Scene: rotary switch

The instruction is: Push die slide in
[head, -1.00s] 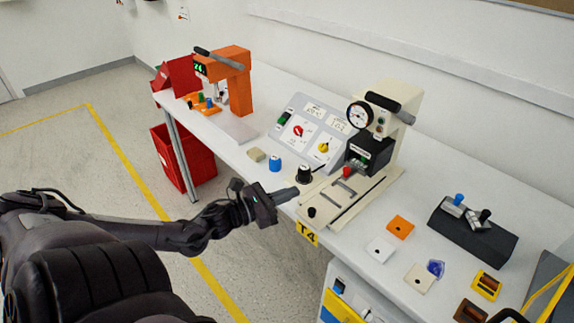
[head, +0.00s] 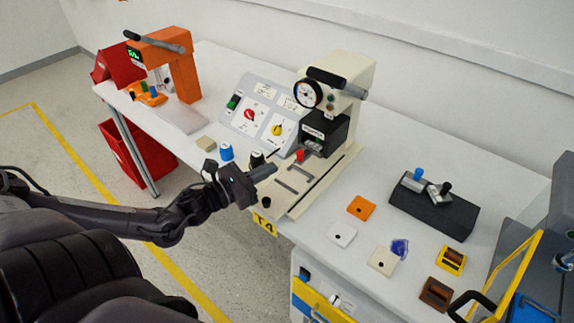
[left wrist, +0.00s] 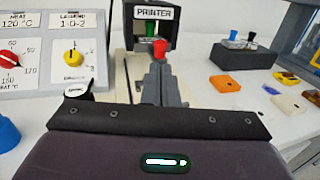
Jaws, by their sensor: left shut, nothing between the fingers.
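The cream press (head: 348,82) carries a round gauge and a black head block with a "PRINTER" label (left wrist: 153,13). The red knob (head: 300,155) of the die slide stands at the front of that block; it also shows in the left wrist view (left wrist: 159,48). Most of the slide is hidden under the block or behind my fingers. My left gripper (head: 266,173) is shut and empty, above the front left of the press base (head: 318,186). In the left wrist view its fingers (left wrist: 159,75) point towards the red knob. I cannot tell whether they touch anything. My right gripper is not in view.
A black knob (head: 267,202) sits on the base's front end. A sloped control panel (head: 262,112) and a blue knob (head: 227,152) are on the left. Orange (head: 361,207) and white (head: 342,235) plates and a black lever block (head: 432,205) lie on the right.

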